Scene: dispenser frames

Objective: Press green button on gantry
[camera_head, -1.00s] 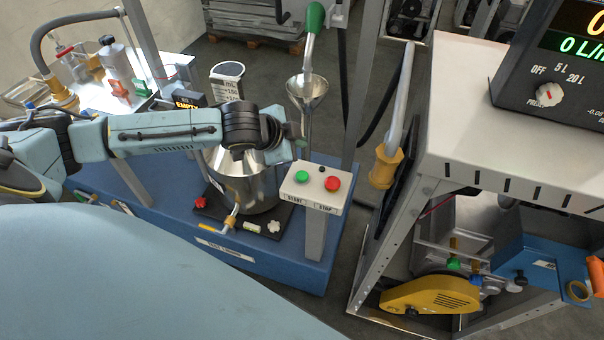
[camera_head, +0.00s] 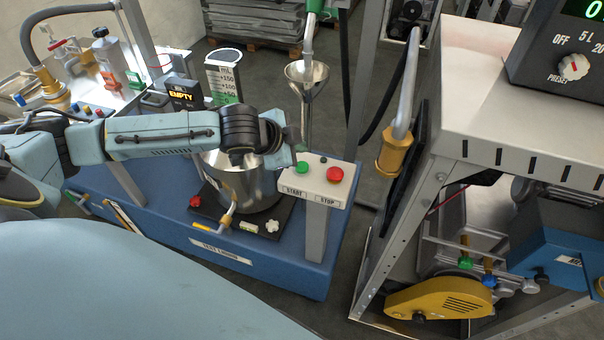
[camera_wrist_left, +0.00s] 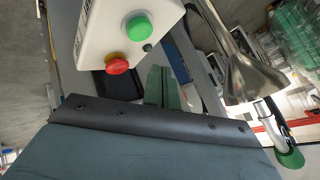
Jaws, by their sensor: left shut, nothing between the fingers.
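The button box (camera_head: 314,182) on its grey post carries a green START button (camera_head: 302,167) and a red STOP button (camera_head: 335,174). In the left wrist view the green button (camera_wrist_left: 138,28) stands at upper middle, with the red button (camera_wrist_left: 117,64) to its lower left. My left gripper (camera_head: 297,144) is just behind and above the green button in the head view. Its shut, empty fingers (camera_wrist_left: 161,86) show below the box in the left wrist view, apart from the green button. The right gripper is in neither view.
A steel pot (camera_head: 245,182) stands on the blue base (camera_head: 180,225) under my left arm. A metal funnel (camera_head: 305,75) hangs behind the box; it also shows close by in the left wrist view (camera_wrist_left: 245,70). A white-topped bench (camera_head: 490,110) with a display stands at right.

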